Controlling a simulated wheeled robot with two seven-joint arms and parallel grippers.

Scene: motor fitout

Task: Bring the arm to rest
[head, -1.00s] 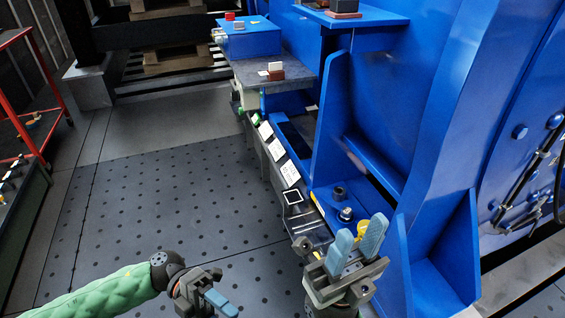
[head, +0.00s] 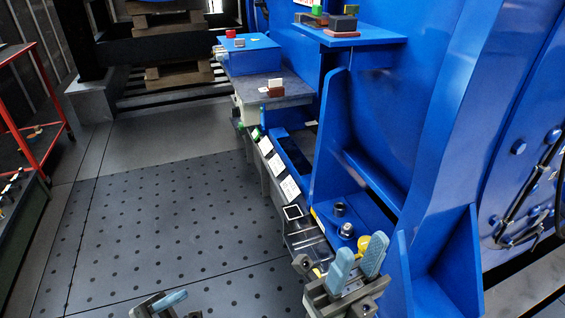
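My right gripper (head: 357,268) is at the lower right of the middle in the head view, in front of the blue machine. My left gripper (head: 166,303) is at the bottom edge, left of the middle, over the dotted floor. Only its upper part shows, and the rest is cut off by the frame. I cannot tell whether its fingers are apart.
The blue machine (head: 390,110) fills the right side. Near my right gripper are a yellow part (head: 378,243) and a bolt (head: 347,230). A row of bins with white labels (head: 277,163) runs along the machine. A red rack (head: 45,95) stands left. The dotted floor (head: 170,210) is clear.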

